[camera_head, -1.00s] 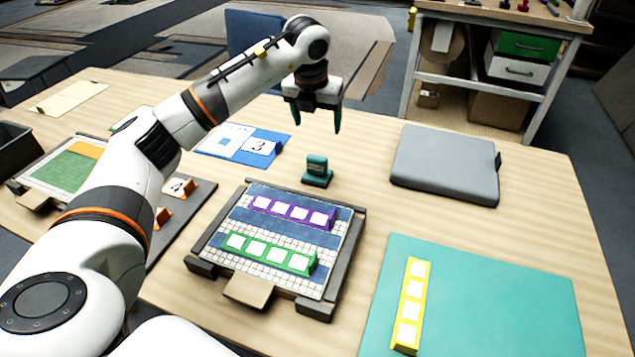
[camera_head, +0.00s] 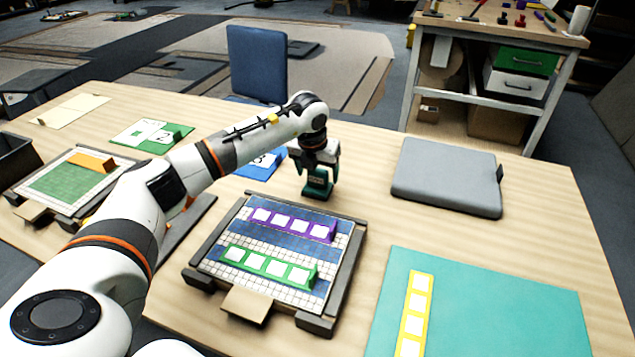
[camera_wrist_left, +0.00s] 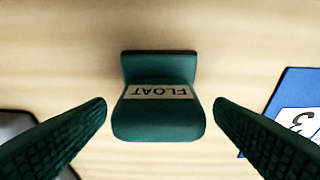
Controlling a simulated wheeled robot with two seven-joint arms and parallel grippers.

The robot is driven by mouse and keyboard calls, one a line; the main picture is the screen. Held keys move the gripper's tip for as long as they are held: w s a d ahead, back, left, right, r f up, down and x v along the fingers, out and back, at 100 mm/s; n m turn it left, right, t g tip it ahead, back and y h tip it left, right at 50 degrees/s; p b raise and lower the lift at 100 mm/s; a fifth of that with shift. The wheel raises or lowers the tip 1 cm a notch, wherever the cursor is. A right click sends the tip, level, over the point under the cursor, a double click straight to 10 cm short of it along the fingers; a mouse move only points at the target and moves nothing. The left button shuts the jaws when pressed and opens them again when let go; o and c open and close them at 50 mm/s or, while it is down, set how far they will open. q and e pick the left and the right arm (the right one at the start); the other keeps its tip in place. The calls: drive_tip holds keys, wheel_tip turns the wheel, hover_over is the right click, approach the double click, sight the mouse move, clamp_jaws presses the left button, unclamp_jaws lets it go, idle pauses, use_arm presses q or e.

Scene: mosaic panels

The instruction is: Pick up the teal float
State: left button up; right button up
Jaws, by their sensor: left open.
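The teal float (camera_head: 317,184) stands on the wooden table, just behind the mosaic panel in the head view. In the left wrist view the float (camera_wrist_left: 158,118) shows a label reading "FLOAT" and sits centred between the two fingers. My left gripper (camera_head: 318,178) is open and comes down from above around the float, with a finger on each side. In the left wrist view a gap shows between the float and each fingertip of the left gripper (camera_wrist_left: 160,112). The left gripper hides part of the float in the head view. My right gripper is not in view.
The mosaic panel (camera_head: 345,262) carries a purple strip (camera_head: 293,224) and a green strip (camera_head: 268,264). A grey pad (camera_head: 446,178) lies to the right, and a teal mat (camera_head: 520,310) with a yellow strip (camera_head: 416,315) lies in front. A blue card (camera_head: 258,166) is near the gripper.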

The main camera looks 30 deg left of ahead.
sight(318, 168)
use_arm(q)
drive_tip(key=shift+x, duration=0.9)
drive_tip(key=shift+r, duration=0.1)
drive_tip(key=c, duration=1.2)
drive_tip(key=shift+o, duration=0.2)
wheel_tip(318, 168, up, 10)
